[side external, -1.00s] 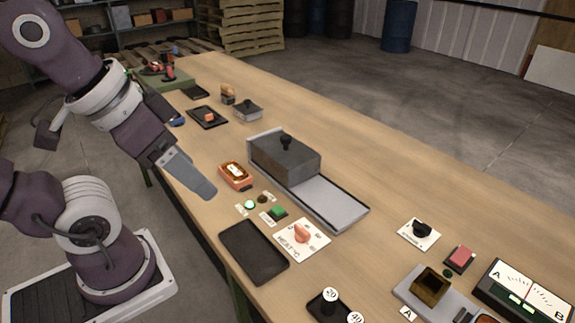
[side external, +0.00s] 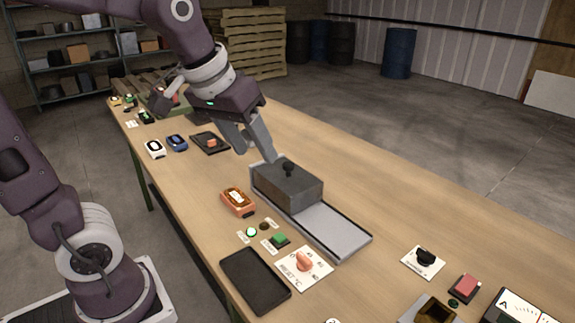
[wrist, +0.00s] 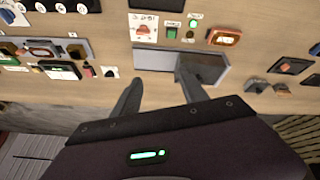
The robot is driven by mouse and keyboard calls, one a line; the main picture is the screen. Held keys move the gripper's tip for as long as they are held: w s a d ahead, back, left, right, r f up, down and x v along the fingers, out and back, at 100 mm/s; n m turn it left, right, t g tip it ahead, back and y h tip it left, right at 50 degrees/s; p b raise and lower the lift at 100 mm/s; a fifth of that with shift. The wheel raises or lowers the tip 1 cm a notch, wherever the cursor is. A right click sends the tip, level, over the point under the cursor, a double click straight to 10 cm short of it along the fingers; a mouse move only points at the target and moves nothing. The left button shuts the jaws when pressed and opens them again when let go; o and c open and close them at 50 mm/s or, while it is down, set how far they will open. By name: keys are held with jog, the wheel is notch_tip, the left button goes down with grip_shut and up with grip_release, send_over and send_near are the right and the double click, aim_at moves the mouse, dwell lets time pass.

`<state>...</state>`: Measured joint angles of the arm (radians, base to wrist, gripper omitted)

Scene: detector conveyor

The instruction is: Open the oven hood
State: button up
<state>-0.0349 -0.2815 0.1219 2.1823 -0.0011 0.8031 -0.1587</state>
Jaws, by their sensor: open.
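The oven hood (side external: 290,188) is a dark grey box with a black knob (side external: 288,168) on top. It sits at the back left end of a light grey flat tray (side external: 330,232). In the wrist view the hood (wrist: 210,70) is partly covered by one finger, and I cannot make out the knob there. My gripper (side external: 258,154) is open and empty. It hangs above the table at the hood's far left edge, with one fingertip close to the hood's back corner. I cannot tell whether it touches. The fingers also show in the wrist view (wrist: 158,84).
An orange device (side external: 238,201), a green button (side external: 280,240) and a dial panel (side external: 303,265) stand in front of the hood. A black tray (side external: 255,280) lies at the table's front edge. The table right of and behind the hood is clear.

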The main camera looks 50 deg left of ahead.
jog(key=w+a+f+n, duration=0.2)
jog(key=w+a, duration=0.2)
jog(key=w, duration=0.3)
jog(key=n+g+y, duration=0.2)
jog(key=n+y, duration=0.1)
send_over(288, 164)
jog(key=s+d, duration=0.2)
notch_tip(288, 164, down, 11)
jog(key=x, duration=0.6)
jog(key=shift+w, duration=0.15)
jog(key=shift+c, duration=0.4)
grip_shut()
